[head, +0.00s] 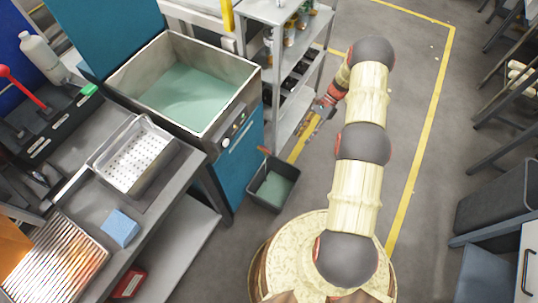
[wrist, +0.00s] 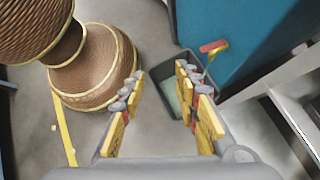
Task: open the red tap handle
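The red tap handle (wrist: 214,46) sits on a small brass tap beside the blue cabinet, above a dark bin, in the wrist view. In the head view only a small red bit of the handle (head: 264,150) shows at the cabinet's side. My gripper (wrist: 160,82) is open and empty, its yellow-padded fingers well apart. In the wrist view the handle lies beyond the right finger, apart from it. In the head view my gripper (head: 310,122) hangs to the right of the tap, near the grey shelf.
The dark bin (head: 250,192) stands on the floor below the tap. The blue sink cabinet (head: 238,160) is to its left, and a grey shelf rack (head: 283,125) stands behind. A workbench (head: 190,172) fills the left.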

